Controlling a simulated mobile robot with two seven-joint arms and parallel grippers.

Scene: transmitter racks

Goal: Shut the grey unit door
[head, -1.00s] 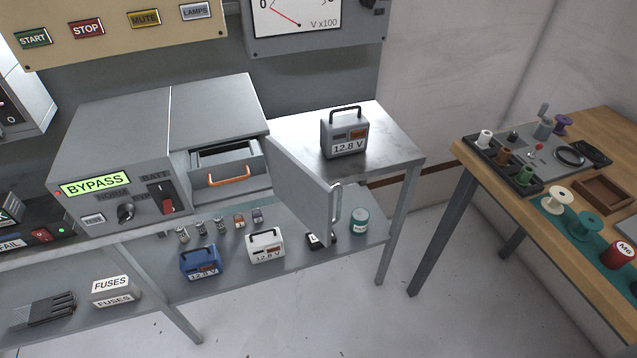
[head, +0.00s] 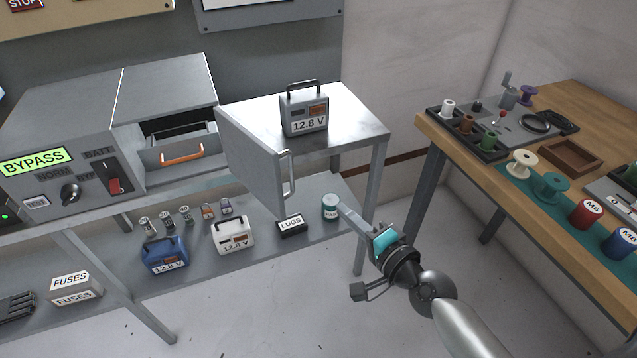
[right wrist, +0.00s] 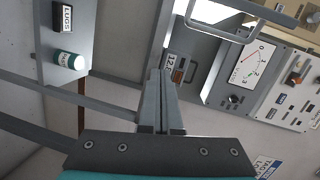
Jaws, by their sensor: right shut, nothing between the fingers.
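The grey unit (head: 165,90) stands on the left bench with its door (head: 252,150) swung open toward me. The door has a pale upright bar handle (head: 288,175) near its free edge. Inside the opening is a drawer with an orange handle (head: 182,154). My right gripper (head: 343,210) is shut and empty, in front of the bench, to the right of the door and apart from it. Its closed fingers also show in the right wrist view (right wrist: 161,100). My left gripper is out of view.
A grey 12.8 V battery (head: 304,113) stands on the bench top behind the door. The lower shelf holds a LUGS box (head: 291,226), a teal-labelled jar (head: 330,207) close to my right gripper, and blue and white batteries. A wooden table (head: 570,125) with spools stands right.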

